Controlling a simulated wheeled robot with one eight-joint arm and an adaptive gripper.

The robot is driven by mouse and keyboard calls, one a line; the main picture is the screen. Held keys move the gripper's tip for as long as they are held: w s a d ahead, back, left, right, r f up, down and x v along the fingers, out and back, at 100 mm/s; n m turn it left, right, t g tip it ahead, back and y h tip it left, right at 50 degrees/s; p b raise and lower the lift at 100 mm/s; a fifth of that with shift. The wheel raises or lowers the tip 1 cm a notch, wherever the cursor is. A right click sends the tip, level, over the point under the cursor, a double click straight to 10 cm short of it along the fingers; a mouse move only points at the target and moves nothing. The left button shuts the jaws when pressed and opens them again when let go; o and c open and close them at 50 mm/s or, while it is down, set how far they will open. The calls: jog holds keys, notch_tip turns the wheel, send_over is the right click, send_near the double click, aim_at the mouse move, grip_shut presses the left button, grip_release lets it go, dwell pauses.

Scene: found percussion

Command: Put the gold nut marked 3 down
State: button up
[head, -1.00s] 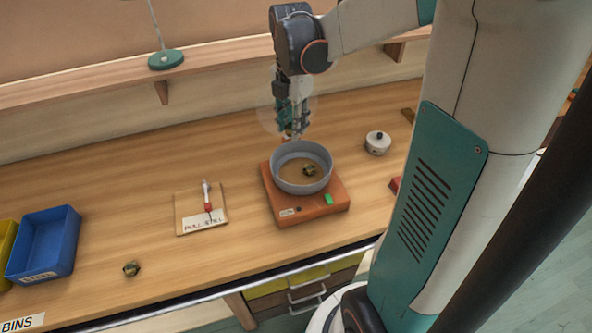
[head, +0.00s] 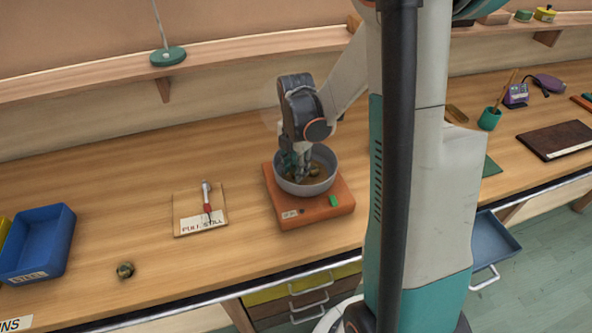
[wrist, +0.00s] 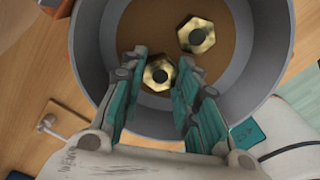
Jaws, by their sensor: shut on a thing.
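My gripper (head: 300,174) reaches down into a round grey pan (head: 333,180) on an orange scale-like base (head: 335,200). In the wrist view the teal fingers (wrist: 164,84) are shut on a gold nut (wrist: 158,70), low inside the pan near its brown floor. I cannot tell whether it touches the floor. A second gold nut (wrist: 196,35) lies on the pan floor just beyond it, apart from the fingers; it also shows in the head view (head: 315,168). No number is readable on either nut.
A third nut (head: 125,270) lies on the bench at left, near a blue bin (head: 40,245). A board labelled "PULL STILL" (head: 186,205) with a red-and-white tool stands left of the base. The bench between them is clear.

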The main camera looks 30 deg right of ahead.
jog(key=shift+f, duration=0.35)
jog(key=shift+f, duration=0.2)
jog(key=o, duration=1.1)
jog(key=shift+r, duration=0.1)
notch_tip(320, 180, up, 12)
jog(key=p, duration=0.3)
jog(key=shift+r, duration=0.15)
